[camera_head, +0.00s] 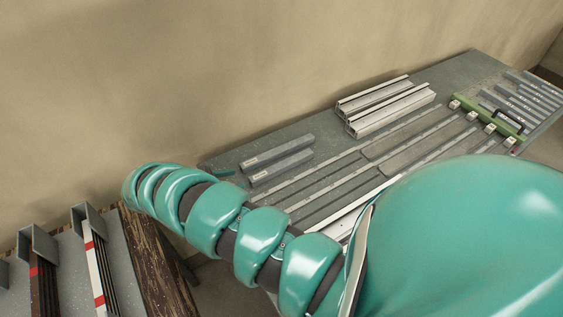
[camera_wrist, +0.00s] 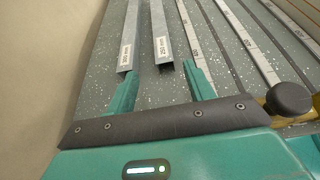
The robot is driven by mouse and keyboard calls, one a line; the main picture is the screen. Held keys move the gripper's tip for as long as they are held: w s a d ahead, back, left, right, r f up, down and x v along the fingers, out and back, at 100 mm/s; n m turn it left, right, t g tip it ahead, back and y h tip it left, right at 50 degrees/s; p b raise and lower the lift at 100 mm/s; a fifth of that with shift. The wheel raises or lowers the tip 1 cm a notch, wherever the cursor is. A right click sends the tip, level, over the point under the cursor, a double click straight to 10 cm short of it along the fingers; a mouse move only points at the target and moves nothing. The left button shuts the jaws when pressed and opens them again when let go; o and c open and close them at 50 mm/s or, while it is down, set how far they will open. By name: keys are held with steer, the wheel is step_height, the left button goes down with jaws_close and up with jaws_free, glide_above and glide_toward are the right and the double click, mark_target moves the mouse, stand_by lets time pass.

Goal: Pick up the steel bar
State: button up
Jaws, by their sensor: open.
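Two grey steel bars lie side by side on the speckled grey bench. In the wrist view the left bar (camera_wrist: 130,38) has a label that seems to read 300 mm. The right bar (camera_wrist: 163,36) has one that seems to read 250 mm. I cannot tell which is the task's bar. The upper bar (camera_head: 277,152) and lower bar (camera_head: 281,167) also show in the head view. My gripper (camera_wrist: 160,69) is open, with teal fingers near the bars' close ends. The left fingertip overlaps the left bar's end in view; contact is unclear. Nothing shows held.
Long rails with scale strips (camera_wrist: 250,45) run along the bench to the right. In the head view, pale profiles (camera_head: 392,112) lie at the back, and a green tool with a black handle (camera_head: 487,117) is at the right. A wooden-edged table (camera_head: 158,262) stands at lower left.

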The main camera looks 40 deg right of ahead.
mark_target(258, 176)
steer(key=p+x, duration=0.2)
steer(key=x, duration=0.3)
steer(key=shift+d+f, duration=0.15)
steer(key=shift+d, duration=0.15)
steer(key=p+x, duration=0.3)
steer(key=x, duration=0.1)
steer(key=shift+s+d, duration=0.1)
steer(key=shift+s, duration=0.15)
steer(key=shift+d, duration=0.45)
jaws_close()
